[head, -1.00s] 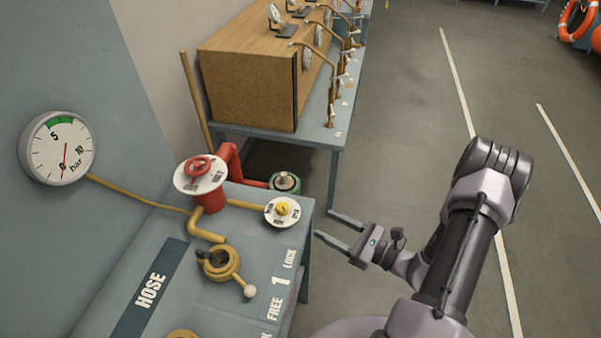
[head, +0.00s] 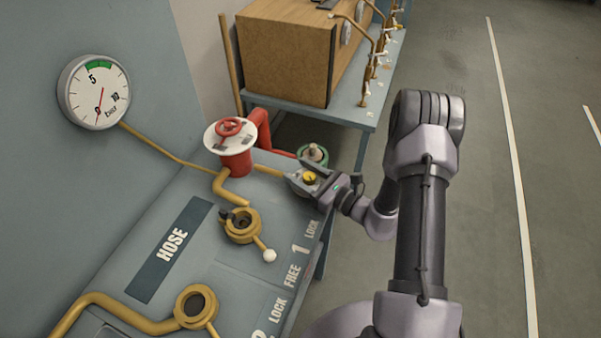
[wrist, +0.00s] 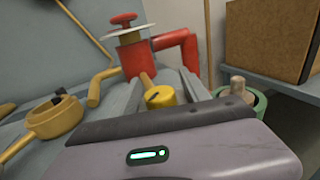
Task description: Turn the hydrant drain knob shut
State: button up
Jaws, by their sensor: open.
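The wrist view shows the yellow knob (wrist: 160,97) between the two grey fingers. I cannot tell whether the fingers touch it.
A pressure gauge (head: 94,92) on the wall has its needle near 0. Brass hose couplings (head: 241,226) with lever handles sit on the bench nearer me. A green-ringed fitting (head: 313,155) stands just behind the knob. A wooden box (head: 285,55) stands on the farther table. Open floor lies to the right.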

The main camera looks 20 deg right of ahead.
grip_shut()
dwell(0.3)
jog(key=m+t+h, duration=0.1)
jog(key=h, duration=0.1)
jog(key=m+t+h, duration=0.1)
jog(key=m+h, duration=0.1)
jog(key=d+m+t+h+b, duration=0.1)
jog(key=h, duration=0.1)
jog(key=shift+w+f, duration=0.1)
jog(key=shift+w, duration=0.1)
jog(key=shift+d+m+t+h+p, duration=0.15)
jog(key=shift+d+m+h+p, duration=0.15)
jog(key=shift+m+h, duration=0.85)
jog(key=shift+d+m+t+h+p, duration=0.2)
jog(key=shift+m+h, duration=0.55)
jog(key=shift+h, duration=0.8)
grip_release()
jog(key=shift+w, duration=0.1)
